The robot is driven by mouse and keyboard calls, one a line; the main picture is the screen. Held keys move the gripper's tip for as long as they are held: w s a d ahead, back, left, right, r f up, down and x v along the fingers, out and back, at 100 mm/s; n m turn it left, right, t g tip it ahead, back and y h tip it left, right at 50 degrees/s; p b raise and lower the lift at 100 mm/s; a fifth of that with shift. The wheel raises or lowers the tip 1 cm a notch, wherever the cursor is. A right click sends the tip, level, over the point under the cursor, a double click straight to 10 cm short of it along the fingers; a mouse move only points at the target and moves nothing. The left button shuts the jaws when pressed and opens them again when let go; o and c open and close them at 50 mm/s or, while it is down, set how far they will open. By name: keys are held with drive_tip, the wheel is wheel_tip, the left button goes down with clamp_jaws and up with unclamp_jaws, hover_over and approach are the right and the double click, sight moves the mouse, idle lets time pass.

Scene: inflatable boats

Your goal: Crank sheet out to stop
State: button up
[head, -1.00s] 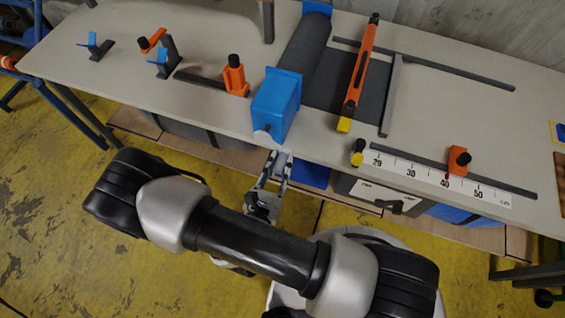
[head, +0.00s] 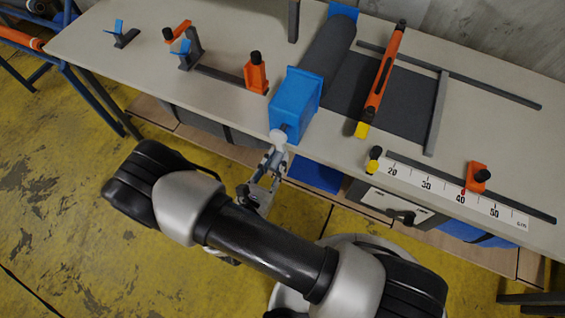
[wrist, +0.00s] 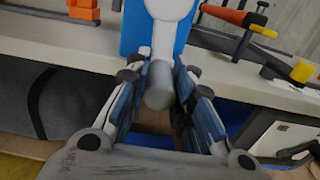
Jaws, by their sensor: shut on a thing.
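My gripper (wrist: 158,95) is shut on the grey crank handle (wrist: 158,84), with a finger on either side. In the head view the gripper (head: 272,165) is at the table's front edge, below the blue crank housing (head: 295,105). The pale crank arm (wrist: 170,10) runs up from the handle. The dark sheet (head: 408,112) comes off the roll (head: 328,50) and passes under the orange bar (head: 386,72). A grey crossbar (head: 437,115) lies at its leading edge. The orange stop (head: 477,178) sits near 40 on the scale, with a gap between crossbar and stop.
The white scale (head: 445,193) lies along the front right, with a yellow, black-topped piece (head: 374,160) at its left end. Small orange and blue fixtures (head: 180,40) stand on the left of the table (head: 225,65). The yellow floor in front is open.

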drive_tip(key=shift+w+a+r, duration=0.1)
drive_tip(key=shift+w+a, duration=0.15)
drive_tip(key=shift+a, duration=0.4)
drive_tip(key=shift+w+a+r, duration=0.1)
drive_tip(key=shift+w+a, duration=0.1)
drive_tip(key=shift+a, duration=0.4)
drive_tip(key=shift+w+a+r+p, duration=0.1)
drive_tip(key=shift+w+a+r, duration=0.25)
drive_tip(key=shift+a, duration=0.3)
drive_tip(key=shift+w+a+r+p, duration=0.15)
drive_tip(key=shift+w+a+r, duration=0.1)
drive_tip(key=shift+a+r, duration=0.35)
drive_tip(key=shift+w+a+r+p, duration=0.1)
drive_tip(key=shift+w+a+r, duration=0.2)
drive_tip(key=shift+a, duration=0.45)
drive_tip(key=shift+o, duration=0.2)
drive_tip(key=shift+w+a+r, duration=0.2)
drive_tip(key=shift+a+r, duration=0.2)
drive_tip(key=shift+r, duration=0.15)
drive_tip(key=o, duration=2)
drive_tip(key=shift+d+f, duration=0.15)
drive_tip(key=shift+s, duration=0.15)
drive_tip(key=v, duration=0.8)
drive_tip(key=shift+s+a, duration=0.25)
drive_tip(key=shift+s, duration=0.1)
